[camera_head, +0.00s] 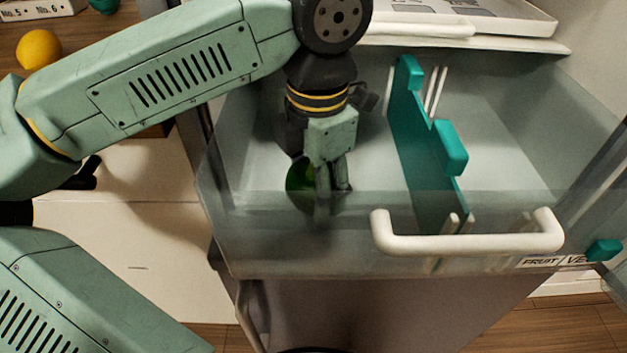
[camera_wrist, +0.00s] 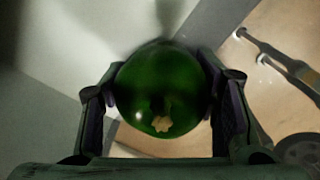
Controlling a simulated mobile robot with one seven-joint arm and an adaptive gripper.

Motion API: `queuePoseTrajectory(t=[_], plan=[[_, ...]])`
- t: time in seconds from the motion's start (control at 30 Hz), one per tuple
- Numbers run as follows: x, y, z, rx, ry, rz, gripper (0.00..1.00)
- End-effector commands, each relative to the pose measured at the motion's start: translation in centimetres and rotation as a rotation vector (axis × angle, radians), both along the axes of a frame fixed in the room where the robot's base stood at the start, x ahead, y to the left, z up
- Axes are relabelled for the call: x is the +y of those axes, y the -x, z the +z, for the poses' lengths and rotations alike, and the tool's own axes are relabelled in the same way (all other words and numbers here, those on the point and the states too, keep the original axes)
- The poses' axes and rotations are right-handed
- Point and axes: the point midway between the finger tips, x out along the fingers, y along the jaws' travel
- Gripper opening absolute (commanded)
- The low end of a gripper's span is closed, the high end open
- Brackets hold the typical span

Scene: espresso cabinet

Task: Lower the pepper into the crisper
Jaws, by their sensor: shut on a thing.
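The green pepper (camera_wrist: 160,85) is between the two fingers of my gripper (camera_wrist: 160,110) in the wrist view, its pale stem stub facing the camera. In the head view, my gripper (camera_head: 330,195) points down inside the left part of the clear crisper drawer (camera_head: 245,245). The pepper (camera_head: 299,183) shows there as a dark green shape at the left of the fingers, partly hidden by them and seen partly through the drawer's clear front. My gripper is shut on the pepper. I cannot tell whether the pepper touches the drawer floor.
A teal divider (camera_head: 415,140) splits the drawer, and the part right of it looks empty. A white handle (camera_head: 467,245) runs along the front, beside a "FRUIT / VE..." label (camera_head: 545,262). A white shelf tray (camera_head: 460,22) lies behind. A yellow fruit (camera_head: 38,49) sits on the wooden counter at left.

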Motion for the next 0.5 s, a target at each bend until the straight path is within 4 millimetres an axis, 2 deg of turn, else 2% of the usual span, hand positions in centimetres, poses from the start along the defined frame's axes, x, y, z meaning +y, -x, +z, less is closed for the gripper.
queuePoseTrajectory(t=[0.17,0.2,0.5], plan=[[0.00,0.00,0.01,0.000,0.000,0.000,0.27],[0.00,0.00,0.01,0.000,0.000,0.000,0.57],[0.00,0.00,0.01,0.000,0.000,0.000,0.77]])
